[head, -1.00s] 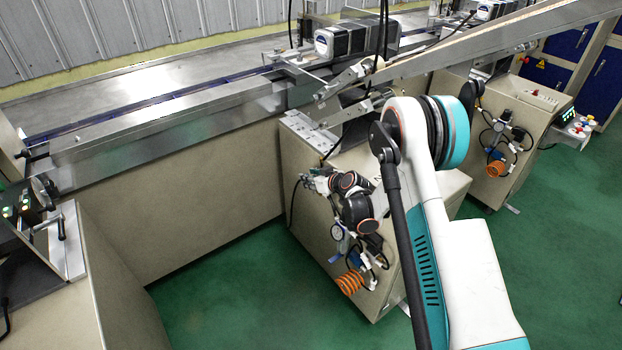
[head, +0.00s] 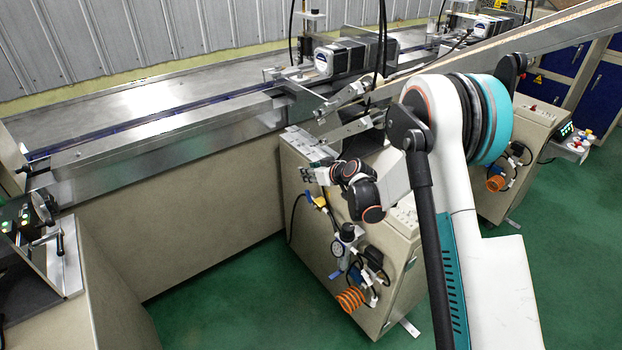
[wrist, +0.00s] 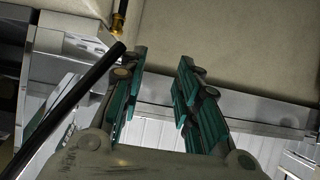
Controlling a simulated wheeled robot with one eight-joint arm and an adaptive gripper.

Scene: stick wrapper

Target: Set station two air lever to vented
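The near cabinet (head: 388,262) carries an air unit with a round gauge (head: 347,233), blue and black fittings and an orange coiled hose (head: 350,299). A small yellow and blue part (head: 318,201) sits above the gauge; I cannot tell whether it is the air lever or how it is set. My gripper (head: 308,174) is in front of the cabinet's upper part, above the air unit. In the wrist view my gripper (wrist: 163,62) has its green-padded fingers apart with nothing between them. A gold fitting (wrist: 118,22) and a black rod-like part (wrist: 65,110) are beyond and left of the fingers.
A second cabinet (head: 528,150) with a similar orange hose (head: 496,184) stands at the right. The long metal conveyor (head: 150,125) runs behind. A left machine part (head: 60,265) has a black-handled crank. Green floor (head: 220,290) is open in front.

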